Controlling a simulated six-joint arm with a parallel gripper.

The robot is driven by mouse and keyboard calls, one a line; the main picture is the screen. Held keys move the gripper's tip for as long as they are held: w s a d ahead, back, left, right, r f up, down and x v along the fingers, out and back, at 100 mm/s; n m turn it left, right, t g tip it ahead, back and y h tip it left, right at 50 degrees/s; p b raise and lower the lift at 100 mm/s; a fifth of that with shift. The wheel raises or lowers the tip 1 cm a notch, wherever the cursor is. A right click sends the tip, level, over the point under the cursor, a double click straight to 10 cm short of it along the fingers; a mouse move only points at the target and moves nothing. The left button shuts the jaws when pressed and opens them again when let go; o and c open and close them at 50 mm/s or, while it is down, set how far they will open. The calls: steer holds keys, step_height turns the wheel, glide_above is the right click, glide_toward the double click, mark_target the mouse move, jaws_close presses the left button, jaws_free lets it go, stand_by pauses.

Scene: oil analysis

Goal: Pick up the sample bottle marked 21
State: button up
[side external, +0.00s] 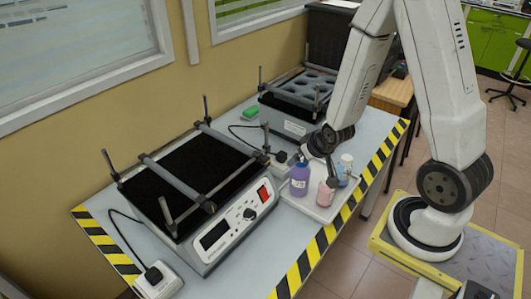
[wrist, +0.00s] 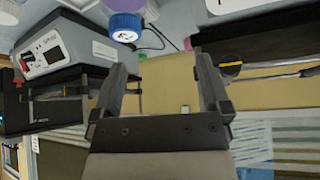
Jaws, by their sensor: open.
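Small sample bottles stand on a white tray (side external: 307,205) at the table's right side: a purple one (side external: 299,182), a pink one (side external: 325,194) and a blue one (side external: 342,178) with a pale cap. My gripper (side external: 319,172) is just above and among them, its fingers open and partly overlapping the bottles. In the wrist view my gripper (wrist: 164,58) is open with nothing between the fingers. A blue-rimmed cap with a white marked face (wrist: 124,27) shows beyond the left finger. Its mark is too small to read, and I cannot tell which bottle is marked 21.
A shaker (side external: 200,185) with a black top and upright posts stands left of the tray. A second shaker (side external: 300,95) with round recesses stands behind. Striped tape (side external: 320,243) marks the table edge.

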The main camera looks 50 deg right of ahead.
mark_target(349, 161)
steer(key=s+d+f+m+h, duration=0.1)
steer(key=d, duration=0.2)
steer(key=s+d+f+m+t+h, duration=0.1)
steer(key=d+f, duration=0.1)
steer(key=d, duration=0.1)
steer(key=s+d+f+m+t+h, duration=0.1)
steer(key=d+f, duration=0.1)
steer(key=shift+s+d+f+h, duration=0.1)
steer(key=shift+s+d+h, duration=0.2)
steer(key=shift+d, duration=0.1)
steer(key=s+d+f+m+h, duration=0.2)
steer(key=s+d+m+h, duration=0.15)
steer(key=s, duration=0.45)
steer(key=shift+n+h, duration=0.25)
steer(key=shift+h, duration=0.2)
steer(key=shift+x, duration=4.4)
steer(key=shift+w+r, duration=0.1)
steer(key=shift+r, duration=0.05)
jaws_close()
steer(key=shift+t, duration=0.3)
